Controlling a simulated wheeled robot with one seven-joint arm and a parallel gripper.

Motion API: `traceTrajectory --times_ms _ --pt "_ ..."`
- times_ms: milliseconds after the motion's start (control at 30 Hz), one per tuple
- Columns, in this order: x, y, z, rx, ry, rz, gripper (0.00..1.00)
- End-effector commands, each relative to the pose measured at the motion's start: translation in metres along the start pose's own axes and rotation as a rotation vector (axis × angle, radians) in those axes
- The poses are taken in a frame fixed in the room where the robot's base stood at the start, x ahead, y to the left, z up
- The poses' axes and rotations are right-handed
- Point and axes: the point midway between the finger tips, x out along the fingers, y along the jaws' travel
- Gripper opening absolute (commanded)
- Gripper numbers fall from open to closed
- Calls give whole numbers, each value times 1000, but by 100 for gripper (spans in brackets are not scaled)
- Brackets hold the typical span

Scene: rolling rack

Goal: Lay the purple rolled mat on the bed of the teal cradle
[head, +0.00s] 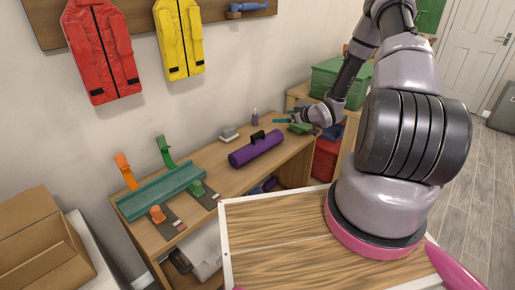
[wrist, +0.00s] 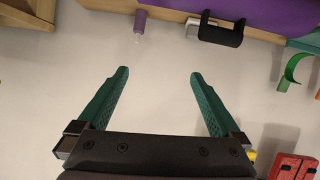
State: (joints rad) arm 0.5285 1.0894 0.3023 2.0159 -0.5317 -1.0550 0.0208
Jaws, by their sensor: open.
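The purple rolled mat (head: 260,151) lies on the right part of the wooden table, with a black handle (head: 257,137) on its upper side. At the top of the wrist view, the mat (wrist: 255,14) is cut off by the edge. The teal cradle (head: 160,193) stands at the table's left end, with orange and green hooked arms along both long sides. Its bed shows bare. My gripper (head: 284,122) is open and empty, to the right of the mat and apart from it. In the wrist view, its teal fingers (wrist: 159,75) are spread with only wall between them.
A small purple bottle (head: 254,115) and a grey block (head: 229,133) stand behind the mat near the wall. Red (head: 102,50) and yellow (head: 179,38) vests hang above. A cardboard box (head: 42,236) is at left, and a green crate (head: 338,82) stands beyond my gripper.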

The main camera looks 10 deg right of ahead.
Motion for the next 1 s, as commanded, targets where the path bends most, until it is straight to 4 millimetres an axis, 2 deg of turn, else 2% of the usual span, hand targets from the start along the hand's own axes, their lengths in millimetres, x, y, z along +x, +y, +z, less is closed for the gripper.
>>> traceTrajectory --times_ms 33,100,233,400,633,900,1000 --pt "6 -13 24 21 49 -21 100" --pt "12 -30 44 33 129 -42 100" --pt "15 -59 71 59 265 -61 100" --pt "11 -84 89 81 389 -62 100" --pt "17 -94 89 85 438 -59 100" --pt "54 -96 72 84 436 -59 100" --pt "61 -95 69 85 436 -58 100"
